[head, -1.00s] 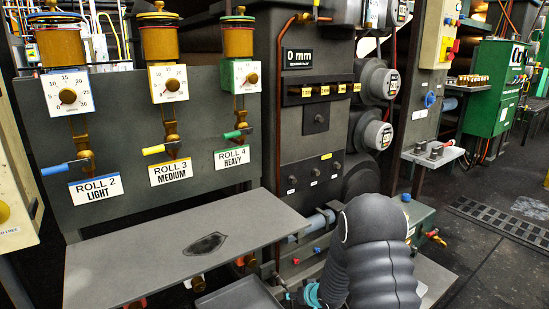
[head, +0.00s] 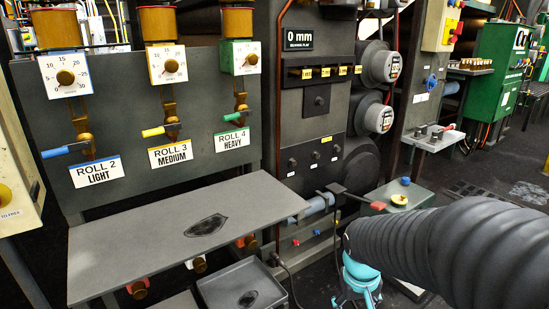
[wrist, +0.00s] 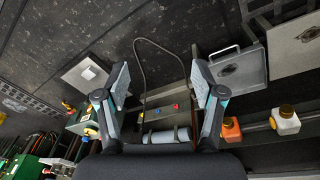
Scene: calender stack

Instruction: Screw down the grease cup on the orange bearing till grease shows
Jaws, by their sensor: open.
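Below the grey shelf, a row of coloured bearings shows in the head view. An orange bearing (head: 248,242) is at the right, a white bearing (head: 199,265) in the middle and a red one (head: 139,291) at the left. In the wrist view the orange bearing (wrist: 231,132) is to the right of my right finger, and the white bearing (wrist: 286,124) is farther right. Each seems to carry a brass-coloured cup, too small to read; no grease can be made out. My gripper (wrist: 160,88) is open and empty, its fingers wide apart. It shows low in the head view (head: 360,292).
The grey shelf (head: 110,262) overhangs the bearings. A shallow tray (head: 222,283) lies below it, near the orange bearing. A dark cable (head: 284,272) loops by the tray. A pipe runs right of the bearings. Open floor (head: 320,272) lies between tray and gripper.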

